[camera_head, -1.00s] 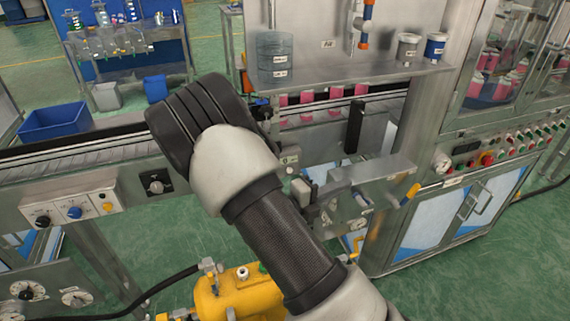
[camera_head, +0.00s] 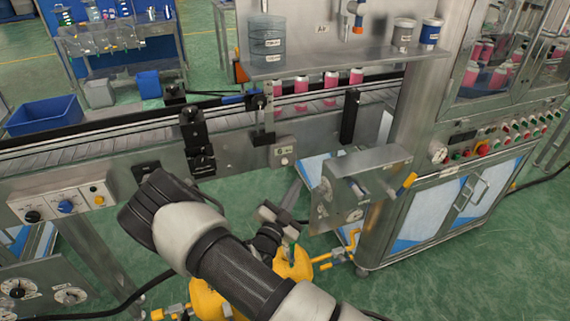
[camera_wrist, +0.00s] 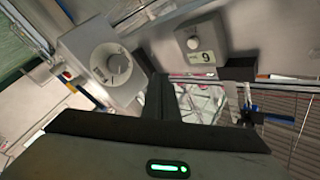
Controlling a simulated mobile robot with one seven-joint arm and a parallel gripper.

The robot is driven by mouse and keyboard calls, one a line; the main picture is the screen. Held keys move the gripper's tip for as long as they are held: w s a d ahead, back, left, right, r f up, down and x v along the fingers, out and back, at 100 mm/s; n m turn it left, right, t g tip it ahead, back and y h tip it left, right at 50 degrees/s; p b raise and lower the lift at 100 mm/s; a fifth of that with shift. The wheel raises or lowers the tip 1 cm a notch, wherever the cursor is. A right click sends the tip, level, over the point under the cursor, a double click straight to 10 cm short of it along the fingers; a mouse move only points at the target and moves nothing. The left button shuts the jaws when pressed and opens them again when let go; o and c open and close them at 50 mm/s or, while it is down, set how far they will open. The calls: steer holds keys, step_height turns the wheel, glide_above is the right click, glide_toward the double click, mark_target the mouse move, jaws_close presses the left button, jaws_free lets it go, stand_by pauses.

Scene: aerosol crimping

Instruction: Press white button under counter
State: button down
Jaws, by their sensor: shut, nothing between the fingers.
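A small grey box (camera_head: 283,152) with a round white button (camera_head: 284,161) is fixed to the front side of the conveyor, below the belt. In the wrist view the box (camera_wrist: 218,40) appears upside down, with its button (camera_wrist: 193,43) above a digit label. My gripper (camera_wrist: 160,82) is shut and empty. Its dark fingers appear below the box in the wrist view, with no visible contact with the button. In the head view my arm reaches in from the bottom, and its fingertips cannot be made out clearly.
A metal control box (camera_head: 352,190) juts out right of the button. A dial unit (camera_wrist: 110,65) is close left of my fingers in the wrist view. A yellow tank (camera_head: 293,266) stands below. Pink cans (camera_head: 301,92) stand on the conveyor (camera_head: 100,150). A shelf (camera_head: 330,65) overhangs it.

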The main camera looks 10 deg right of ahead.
steer(key=w+a+b, duration=0.1)
steer(key=w+b, duration=0.1)
steer(key=w, duration=0.5)
steer(key=shift+w+a+b, duration=0.2)
steer(key=shift+b, duration=0.1)
stand_by(1.8)
steer(key=shift+w+a, duration=0.1)
steer(key=shift+w, duration=0.3)
steer(key=shift+w+a, duration=0.1)
steer(key=shift+w, duration=0.35)
stand_by(0.4)
steer(key=shift+s, duration=0.1)
steer(key=shift+s+d+p, duration=0.2)
steer(key=shift+s+p, duration=0.3)
steer(key=shift+s, duration=0.25)
steer(key=shift+s+d+p, duration=0.25)
steer(key=shift+s+p, duration=0.45)
steer(key=shift+s, duration=0.55)
steer(key=shift+s+d+p, duration=0.25)
steer(key=shift+s+p, duration=0.45)
steer(key=shift+s, duration=0.5)
